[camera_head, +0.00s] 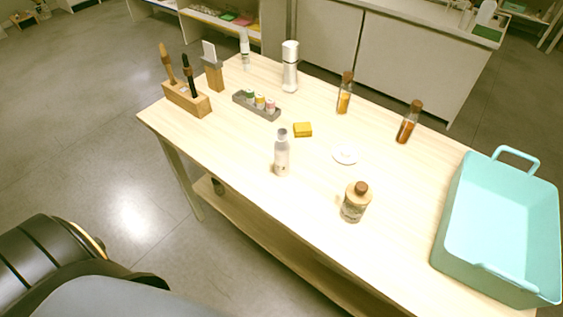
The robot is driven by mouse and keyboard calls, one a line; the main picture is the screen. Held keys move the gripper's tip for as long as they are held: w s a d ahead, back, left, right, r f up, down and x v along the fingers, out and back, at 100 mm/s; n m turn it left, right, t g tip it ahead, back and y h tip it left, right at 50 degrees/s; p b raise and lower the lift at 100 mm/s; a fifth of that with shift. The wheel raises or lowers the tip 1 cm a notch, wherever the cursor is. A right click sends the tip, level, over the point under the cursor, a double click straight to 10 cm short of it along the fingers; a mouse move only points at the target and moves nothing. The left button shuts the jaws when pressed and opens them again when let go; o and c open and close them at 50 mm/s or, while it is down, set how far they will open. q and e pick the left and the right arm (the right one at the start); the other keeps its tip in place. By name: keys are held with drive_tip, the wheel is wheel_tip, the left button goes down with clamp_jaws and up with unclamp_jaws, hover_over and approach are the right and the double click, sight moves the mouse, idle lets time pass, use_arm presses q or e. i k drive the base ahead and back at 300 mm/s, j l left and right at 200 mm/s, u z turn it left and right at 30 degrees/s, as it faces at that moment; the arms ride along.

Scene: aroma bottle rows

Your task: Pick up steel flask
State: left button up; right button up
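A tall silver-white cylinder (289,68) with a dark band near its top stands upright near the back edge of the wooden table (318,205); it looks most like the steel flask. A pale bottle (282,158) with a small grey cap stands upright nearer the front edge. I cannot tell its material for sure. Nothing touches either one. Neither of my grippers is in view.
A tool block (188,98), grey rack with small jars (242,99), yellow block (302,130), white dish (345,154), corked jar (353,207) and two corked vials (344,100) (406,130) share the table. A teal basket (458,262) fills the right end.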

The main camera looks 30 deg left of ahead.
sight(283, 144)
drive_tip(key=k+u, duration=0.1)
drive_tip(key=u, duration=0.25)
drive_tip(key=k+l+u, duration=0.1)
drive_tip(key=u, duration=0.25)
drive_tip(key=k+u, duration=0.1)
drive_tip(key=u, duration=0.25)
